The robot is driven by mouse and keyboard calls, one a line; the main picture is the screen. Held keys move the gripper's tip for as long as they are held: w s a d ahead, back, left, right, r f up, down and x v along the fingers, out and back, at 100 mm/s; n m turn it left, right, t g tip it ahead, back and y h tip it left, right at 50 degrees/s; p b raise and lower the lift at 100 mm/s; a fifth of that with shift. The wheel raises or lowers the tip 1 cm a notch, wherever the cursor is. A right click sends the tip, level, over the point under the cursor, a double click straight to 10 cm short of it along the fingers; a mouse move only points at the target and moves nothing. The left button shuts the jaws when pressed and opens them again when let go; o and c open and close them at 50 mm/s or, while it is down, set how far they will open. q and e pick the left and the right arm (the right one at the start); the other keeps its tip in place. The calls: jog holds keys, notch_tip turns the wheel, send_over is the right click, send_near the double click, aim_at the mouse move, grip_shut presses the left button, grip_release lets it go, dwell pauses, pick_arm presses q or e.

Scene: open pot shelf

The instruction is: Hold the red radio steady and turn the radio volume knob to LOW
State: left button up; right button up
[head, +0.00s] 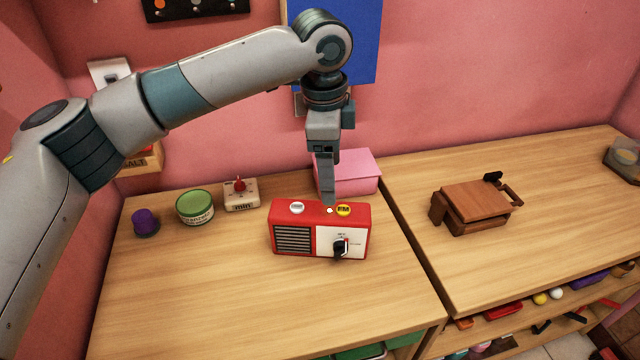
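The red radio (305,218) stands upright on the left wooden counter, with a black speaker grille on its left front. Its black volume knob (340,248) sits on a white panel at the right front; the small lettering around it is too small to read. My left gripper (328,198) points down at the top of the radio, near its back edge. The fingers appear edge-on as one grey piece, so their opening is hidden. I cannot tell whether they touch the radio. My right gripper is not in view.
A pink box (348,172) stands behind the radio. A timer (240,196), a green-lidded tin (195,207) and a purple-capped item (145,222) stand to its left. A wooden object (474,206) is on the right counter (560,170). The counter before the radio is clear.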

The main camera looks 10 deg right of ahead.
aim_at(320, 231)
pick_arm(q)
jog(key=shift+g+y, duration=0.3)
jog(key=shift+y, duration=0.2)
jog(key=a+f, duration=0.1)
jog(key=s+a+f, duration=0.1)
jog(key=f, duration=0.1)
jog(key=shift+a+f, duration=0.15)
jog(key=shift+f, duration=5.95)
jog(key=c, duration=1.7)
